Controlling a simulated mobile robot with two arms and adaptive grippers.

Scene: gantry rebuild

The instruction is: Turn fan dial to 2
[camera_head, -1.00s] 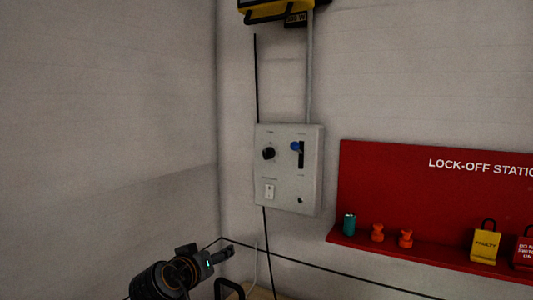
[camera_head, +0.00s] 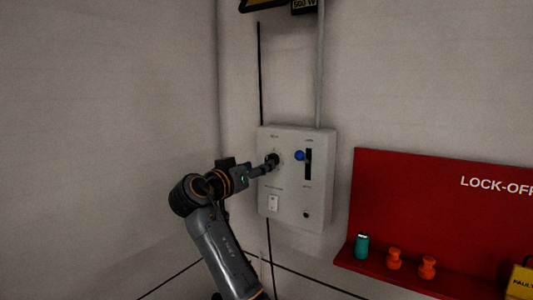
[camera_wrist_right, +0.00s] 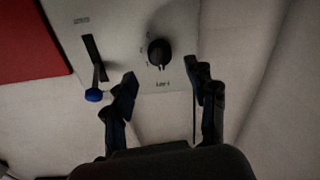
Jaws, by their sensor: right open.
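The black round dial (camera_head: 274,158) sits at the upper left of the pale grey control box (camera_head: 316,190) on the wall. The dial also shows in the right wrist view (camera_wrist_right: 159,52), with small marks around it; its setting is too small to read. My right gripper (camera_head: 265,169) reaches up to the box at the dial, partly covering it in the head view. In the right wrist view my right gripper (camera_wrist_right: 166,80) is open, its two fingers spread on either side of the line to the dial. The dial appears just beyond the fingertips, and I see no contact.
A slot lever with a blue knob (camera_head: 300,155) is right of the dial and close to one finger in the wrist view. A white switch (camera_head: 273,203) is below. The red lock-off board (camera_head: 415,200) is at right. The wall at left is bare.

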